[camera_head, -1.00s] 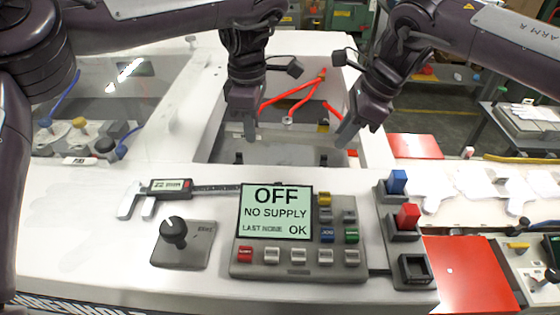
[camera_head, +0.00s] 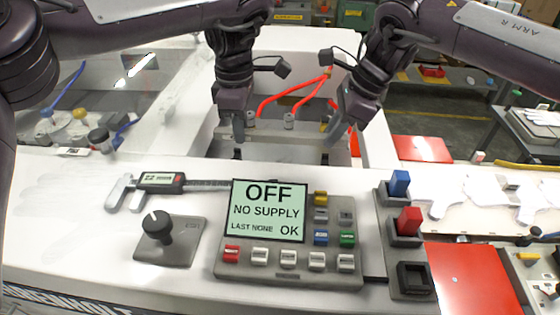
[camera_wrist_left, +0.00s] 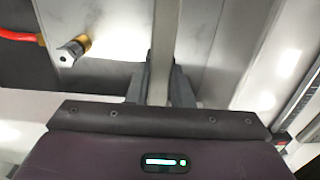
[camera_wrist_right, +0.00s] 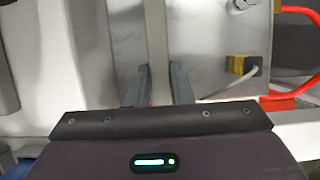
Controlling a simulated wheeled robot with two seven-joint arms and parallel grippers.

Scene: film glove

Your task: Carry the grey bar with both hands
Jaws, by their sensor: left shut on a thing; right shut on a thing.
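The grey bar (camera_head: 275,136) lies across the picture in the head view, over the recess in the white machine. My left gripper (camera_head: 239,130) is shut on it toward its left part, and my right gripper (camera_head: 336,130) is shut on it toward its right part. In the left wrist view the bar (camera_wrist_left: 163,45) runs up between my two fingers. It also runs between the fingers in the right wrist view (camera_wrist_right: 156,45). The bar looks about level. The gripped parts are partly hidden by the fingers.
Red hoses (camera_head: 290,97) and metal fittings (camera_head: 289,119) are just behind the bar. In front lie a control panel (camera_head: 290,270) reading OFF, a caliper (camera_head: 160,180), a black knob (camera_head: 157,225) and a block with blue and red buttons (camera_head: 408,240).

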